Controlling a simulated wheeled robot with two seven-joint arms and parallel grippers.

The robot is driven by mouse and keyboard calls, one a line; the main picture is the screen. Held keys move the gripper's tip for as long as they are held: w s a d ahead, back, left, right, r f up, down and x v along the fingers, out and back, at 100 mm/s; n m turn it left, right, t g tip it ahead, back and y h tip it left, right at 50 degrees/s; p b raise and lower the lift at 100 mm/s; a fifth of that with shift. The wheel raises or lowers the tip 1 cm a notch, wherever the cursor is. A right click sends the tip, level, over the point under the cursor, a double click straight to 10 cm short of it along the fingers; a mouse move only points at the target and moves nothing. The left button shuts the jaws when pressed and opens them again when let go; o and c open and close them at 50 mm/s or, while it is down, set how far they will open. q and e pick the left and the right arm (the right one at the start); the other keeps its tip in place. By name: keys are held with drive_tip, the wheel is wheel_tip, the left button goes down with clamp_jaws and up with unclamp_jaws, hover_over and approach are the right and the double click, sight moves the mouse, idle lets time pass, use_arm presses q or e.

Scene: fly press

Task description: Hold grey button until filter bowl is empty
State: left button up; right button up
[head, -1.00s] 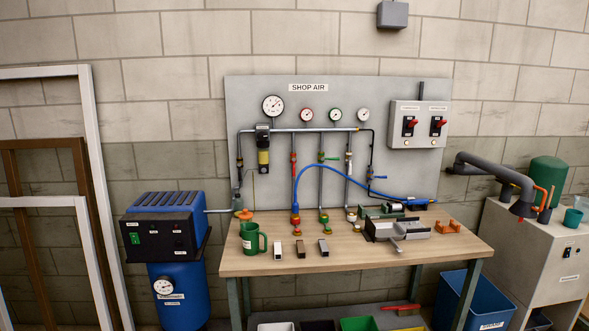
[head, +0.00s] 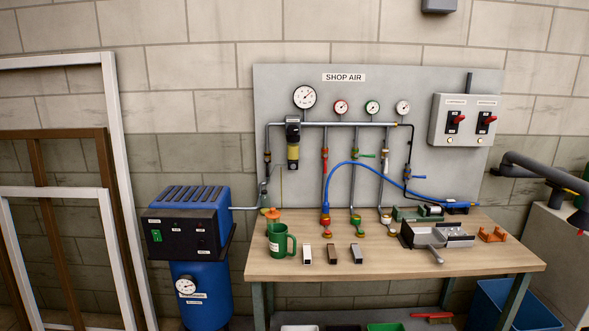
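The filter (head: 293,131) hangs under the large gauge on the grey board. Its bowl (head: 293,153) looks yellow and is too small to read a liquid level in. A thin line hangs beside it toward the bench. I cannot pick out the grey button for certain; small dark controls (head: 203,242) show on the black panel of the blue dryer, right of a green switch (head: 156,236). A green mug (head: 278,241) with an orange piece (head: 273,214) above it stands on the bench below the filter. Neither of my grippers is in view.
The wooden bench (head: 400,262) carries several small blocks, coloured pipe fittings, a grey vise (head: 437,238) and an orange rack (head: 492,235). A blue hose (head: 375,169) arcs across the board. A switch box (head: 467,120) is at right. Frames lean on the left wall.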

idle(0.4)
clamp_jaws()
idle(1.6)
